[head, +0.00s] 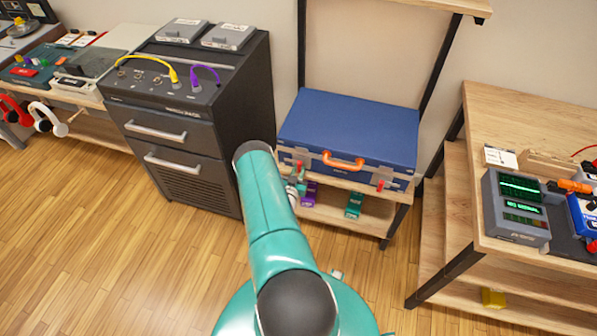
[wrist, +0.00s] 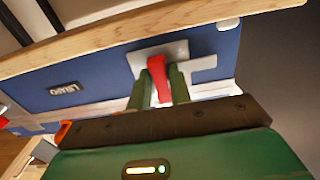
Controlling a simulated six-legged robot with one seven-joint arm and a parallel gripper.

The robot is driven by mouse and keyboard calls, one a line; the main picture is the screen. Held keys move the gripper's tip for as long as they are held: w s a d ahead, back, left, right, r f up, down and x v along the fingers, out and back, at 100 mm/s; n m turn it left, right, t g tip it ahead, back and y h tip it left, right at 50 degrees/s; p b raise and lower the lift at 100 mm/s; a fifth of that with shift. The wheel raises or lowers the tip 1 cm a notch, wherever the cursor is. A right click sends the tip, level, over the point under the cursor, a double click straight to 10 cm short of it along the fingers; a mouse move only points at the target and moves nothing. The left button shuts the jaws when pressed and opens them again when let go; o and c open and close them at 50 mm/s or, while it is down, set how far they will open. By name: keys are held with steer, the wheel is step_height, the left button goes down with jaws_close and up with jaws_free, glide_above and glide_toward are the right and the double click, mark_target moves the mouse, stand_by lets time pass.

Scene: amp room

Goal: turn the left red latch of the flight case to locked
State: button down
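The blue flight case (head: 350,130) lies closed on a wooden shelf. Its left red latch (wrist: 158,80) sits on a pale metal plate in the wrist view, and points roughly across the case's long edge. The green fingers of my gripper (wrist: 160,88) stand on both sides of this latch and appear closed on it. In the head view my gripper (head: 297,180) is at the case's front left corner, and my arm partly hides this area. The right red latch (head: 380,186) shows at the front right. An orange handle (head: 343,162) is between the latches.
A dark drawer cabinet (head: 190,110) stands close left of my arm. A wooden bench (head: 540,110) with devices is at the right. Purple (head: 310,194) and green (head: 355,205) boxes lie on the lower shelf. The wooden floor in front is clear.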

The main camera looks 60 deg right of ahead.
steer(key=shift+m, duration=0.3)
steer(key=m, duration=0.3)
steer(key=shift+w+a, duration=0.1)
steer(key=m, duration=0.5)
steer(key=shift+w, duration=0.1)
steer(key=m, duration=0.9)
steer(key=shift+w+a+r, duration=0.1)
steer(key=shift+w+r, duration=0.1)
steer(key=shift+r, duration=0.1)
steer(key=shift+m, duration=0.3)
steer(key=c, duration=1.3)
jaws_free()
